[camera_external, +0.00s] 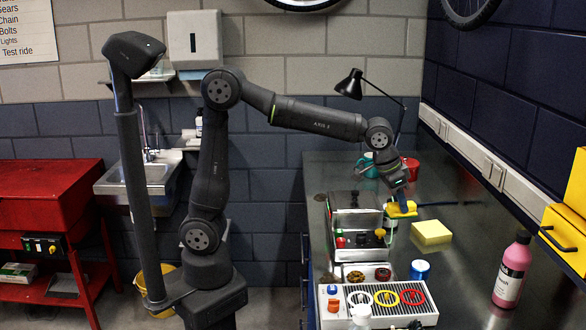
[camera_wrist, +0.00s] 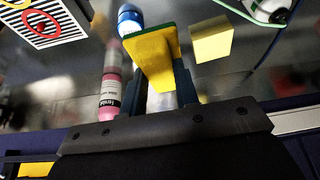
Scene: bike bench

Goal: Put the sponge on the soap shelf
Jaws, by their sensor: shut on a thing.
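The sponge (camera_external: 402,210), yellow with a green layer, is in my gripper (camera_external: 398,196) over the far part of the bench. In the wrist view the sponge (camera_wrist: 154,62) sits between my two blue-grey fingers, which are shut on it. Which ledge is the soap shelf is not certain. A small ledge (camera_external: 188,148) beside the sink holds a bottle (camera_external: 198,126). A narrow wall shelf (camera_external: 150,78) hangs above the sink, partly hidden by a dark post. Both are far to the left of my gripper.
A plain yellow block (camera_external: 431,233) lies on the bench just right of my gripper. A pink bottle (camera_external: 511,270), blue can (camera_external: 419,270), part trays (camera_external: 358,245), red mug (camera_external: 409,168) and black lamp (camera_external: 350,84) stand around. The sink (camera_external: 140,178) is at left.

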